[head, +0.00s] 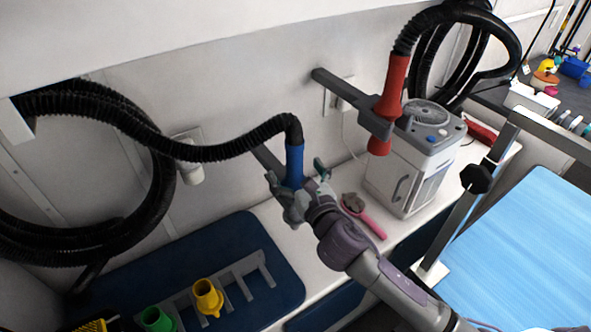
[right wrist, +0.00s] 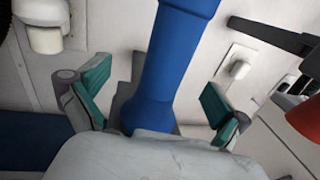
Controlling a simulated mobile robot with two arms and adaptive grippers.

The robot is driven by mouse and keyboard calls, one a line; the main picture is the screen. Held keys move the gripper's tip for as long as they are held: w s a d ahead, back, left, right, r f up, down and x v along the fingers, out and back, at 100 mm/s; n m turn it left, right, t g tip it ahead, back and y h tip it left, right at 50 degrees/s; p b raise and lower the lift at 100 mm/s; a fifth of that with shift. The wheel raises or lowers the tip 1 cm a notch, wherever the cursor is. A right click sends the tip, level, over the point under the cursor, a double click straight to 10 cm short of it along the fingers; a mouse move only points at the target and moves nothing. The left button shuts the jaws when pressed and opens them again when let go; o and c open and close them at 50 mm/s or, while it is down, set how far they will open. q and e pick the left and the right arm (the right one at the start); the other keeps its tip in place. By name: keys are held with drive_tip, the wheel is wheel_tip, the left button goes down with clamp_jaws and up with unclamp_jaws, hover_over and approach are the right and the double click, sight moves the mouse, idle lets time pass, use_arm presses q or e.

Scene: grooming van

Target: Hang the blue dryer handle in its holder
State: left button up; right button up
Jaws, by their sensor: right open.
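The blue dryer handle (head: 294,162) stands nearly upright against the van wall, with its black hose running from its top to the left. It also shows in the right wrist view (right wrist: 178,60). A grey wall holder (head: 264,157) shows behind and beside it, partly hidden by the handle and gripper. I cannot tell whether the handle is fully seated in it. My right gripper (head: 297,176) is open around the handle's lower part. In the right wrist view, its two green-padded fingers stand apart from the handle, with a gap on each side. My left gripper is not in view.
A red dryer handle (head: 396,85) hangs in a similar holder (head: 345,92) on the right, above a grey-white dryer unit (head: 412,160). A pink brush (head: 365,218) lies on the counter. Yellow (head: 208,297) and green (head: 157,319) nozzles sit on a rack at lower left.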

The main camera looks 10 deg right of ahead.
drive_tip(key=shift+s, duration=0.1)
drive_tip(key=shift+s+d+p, duration=0.25)
drive_tip(key=shift+s, duration=1)
drive_tip(key=shift+s+d+p, duration=0.25)
drive_tip(key=shift+s, duration=0.95)
drive_tip(key=shift+s+d+r, duration=0.1)
drive_tip(key=shift+s+d, duration=0.1)
drive_tip(key=shift+s, duration=1)
drive_tip(key=shift+s+d, duration=0.2)
drive_tip(key=shift+s, duration=1)
